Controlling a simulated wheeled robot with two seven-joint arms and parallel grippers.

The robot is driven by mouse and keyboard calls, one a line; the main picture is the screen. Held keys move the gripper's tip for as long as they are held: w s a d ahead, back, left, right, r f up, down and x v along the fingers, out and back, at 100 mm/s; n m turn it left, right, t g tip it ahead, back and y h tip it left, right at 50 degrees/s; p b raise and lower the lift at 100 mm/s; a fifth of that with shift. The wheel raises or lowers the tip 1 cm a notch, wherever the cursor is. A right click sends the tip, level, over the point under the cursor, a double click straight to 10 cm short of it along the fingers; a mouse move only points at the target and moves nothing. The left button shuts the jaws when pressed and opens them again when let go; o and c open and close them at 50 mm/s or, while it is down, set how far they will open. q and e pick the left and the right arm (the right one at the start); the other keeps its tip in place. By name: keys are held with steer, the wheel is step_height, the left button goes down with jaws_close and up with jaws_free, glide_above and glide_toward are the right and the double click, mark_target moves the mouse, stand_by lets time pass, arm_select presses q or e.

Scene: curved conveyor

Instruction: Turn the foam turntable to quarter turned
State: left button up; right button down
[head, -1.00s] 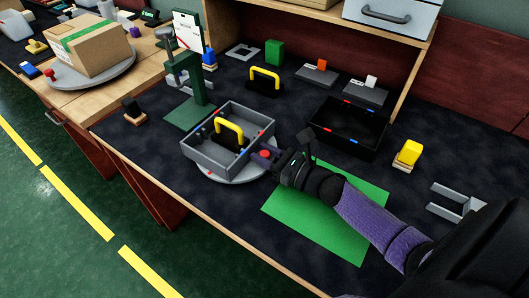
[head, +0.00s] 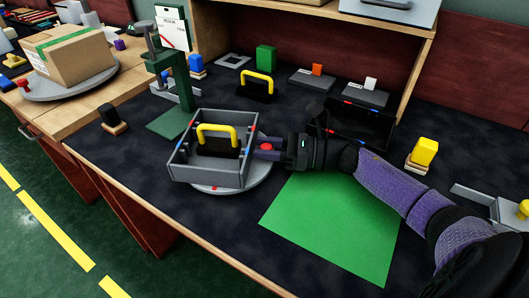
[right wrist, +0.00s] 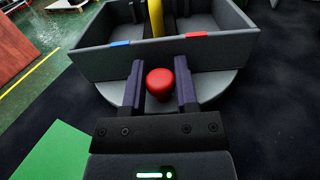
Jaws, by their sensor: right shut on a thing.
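The grey round turntable (head: 232,190) sits on the dark bench top, with a red mark near its front rim. A grey open tray (head: 207,177) rests on it and holds a black block with a yellow handle (head: 217,128). My right gripper (head: 264,147) reaches in from the right and is shut at the turntable's edge. In the right wrist view, its fingers stand on both sides of the red knob (right wrist: 160,83) on the turntable (right wrist: 213,90), beside the tray wall (right wrist: 215,53). My left gripper is not in view.
A green mat (head: 335,225) lies in front of my right arm. A black bin (head: 350,128) stands behind the arm, and a green stand (head: 180,95) behind the tray. A yellow block (head: 424,152) is at right. Another turntable (head: 75,90) bears a cardboard box (head: 70,55).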

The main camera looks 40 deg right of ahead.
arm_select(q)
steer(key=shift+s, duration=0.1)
arm_select(e)
steer(key=shift+c, duration=2)
jaws_free()
step_height(320, 180, up, 10)
steer(key=p, duration=0.5)
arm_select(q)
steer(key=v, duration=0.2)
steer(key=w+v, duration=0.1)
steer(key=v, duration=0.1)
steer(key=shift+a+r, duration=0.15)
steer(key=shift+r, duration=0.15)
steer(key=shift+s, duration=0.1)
